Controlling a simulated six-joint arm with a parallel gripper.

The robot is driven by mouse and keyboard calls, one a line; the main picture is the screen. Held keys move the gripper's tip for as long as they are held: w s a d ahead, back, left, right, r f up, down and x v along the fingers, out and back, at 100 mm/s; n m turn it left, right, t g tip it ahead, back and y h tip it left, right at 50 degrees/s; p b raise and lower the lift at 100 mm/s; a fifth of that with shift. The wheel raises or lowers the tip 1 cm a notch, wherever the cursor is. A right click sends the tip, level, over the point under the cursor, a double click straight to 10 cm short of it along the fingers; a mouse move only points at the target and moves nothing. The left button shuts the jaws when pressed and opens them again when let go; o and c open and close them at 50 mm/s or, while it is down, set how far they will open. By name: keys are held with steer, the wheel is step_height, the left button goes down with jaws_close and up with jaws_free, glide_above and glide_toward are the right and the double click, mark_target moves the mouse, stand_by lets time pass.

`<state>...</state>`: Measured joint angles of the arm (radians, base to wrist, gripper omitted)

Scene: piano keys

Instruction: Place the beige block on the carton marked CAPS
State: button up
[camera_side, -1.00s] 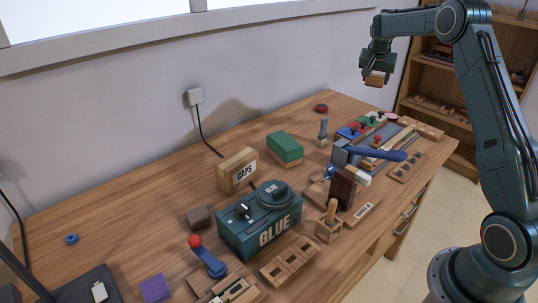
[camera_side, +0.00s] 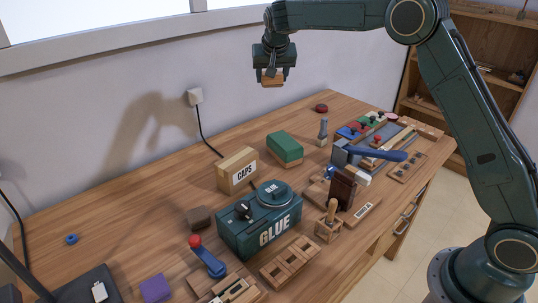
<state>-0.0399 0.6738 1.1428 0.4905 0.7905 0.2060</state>
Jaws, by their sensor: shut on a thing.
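My gripper (camera_side: 272,77) is at the top middle of the side view, high above the table. It is shut on the beige block (camera_side: 272,81), which looks orange-brown here, and holds it in the air, apart from everything below. The carton marked CAPS (camera_side: 237,171) is a light tan box standing on the table near the wall, left of the middle. Its label faces the camera and its top is bare. The gripper appears above and to the right of the carton in the picture.
A green-topped box (camera_side: 285,147) stands right of the carton, and a teal GLUE machine (camera_side: 259,222) stands in front. A brown block (camera_side: 199,218) lies to the left. A blue-handled tool (camera_side: 375,154) and coloured parts crowd the right. The left table area is mostly clear.

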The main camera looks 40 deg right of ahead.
steer(key=a+r+n+y, duration=0.1)
steer(key=a+r+n, duration=0.15)
steer(key=a, duration=1.25)
glide_above(235, 153)
steer(key=s, duration=0.2)
steer(key=shift+t, duration=0.4)
steer(key=f, duration=1.1)
steer(key=a+f, duration=0.1)
steer(key=f, duration=0.4)
steer(key=shift+f, duration=0.25)
steer(key=shift+f, duration=2.15)
steer(key=shift+f, duration=0.15)
steer(key=o, duration=1)
